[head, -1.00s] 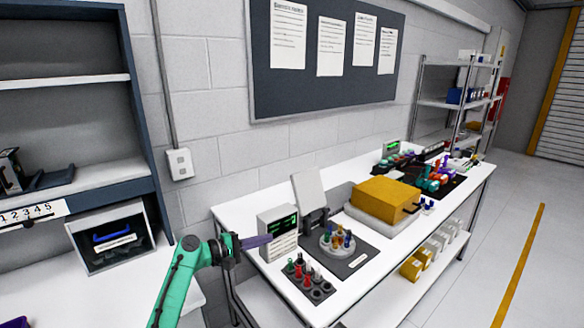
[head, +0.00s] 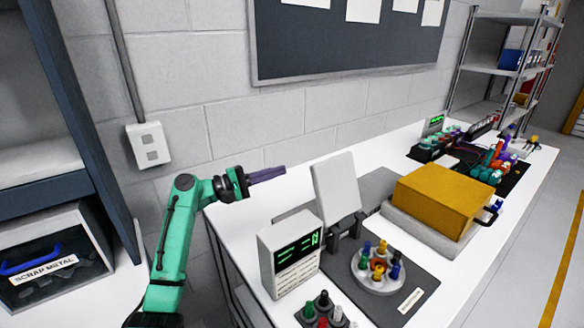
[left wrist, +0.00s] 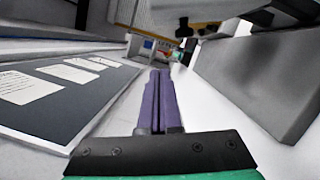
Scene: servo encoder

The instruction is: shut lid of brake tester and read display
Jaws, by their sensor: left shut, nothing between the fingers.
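A pale grey lid (head: 336,188) stands open, tilted slightly back on dark hinge supports at the rear of a dark base plate (head: 405,280). In front of it is a round holder (head: 378,272) with several coloured pieces. To the left stands a grey box with a lit green display (head: 298,248); its characters are too small to read surely. My left gripper (head: 284,172) is shut and empty, left of the raised lid and above the bench's rear edge, apart from the lid. Its purple fingers (left wrist: 158,102) are together in the left wrist view. My right gripper is not in view.
A yellow box (head: 445,200) on a grey base stands right of the lid. A rack with coloured pieces (head: 322,310) is at the bench front. A wall (head: 240,130) runs behind the bench. In the left wrist view, a large grey block (left wrist: 262,85) is close on the right.

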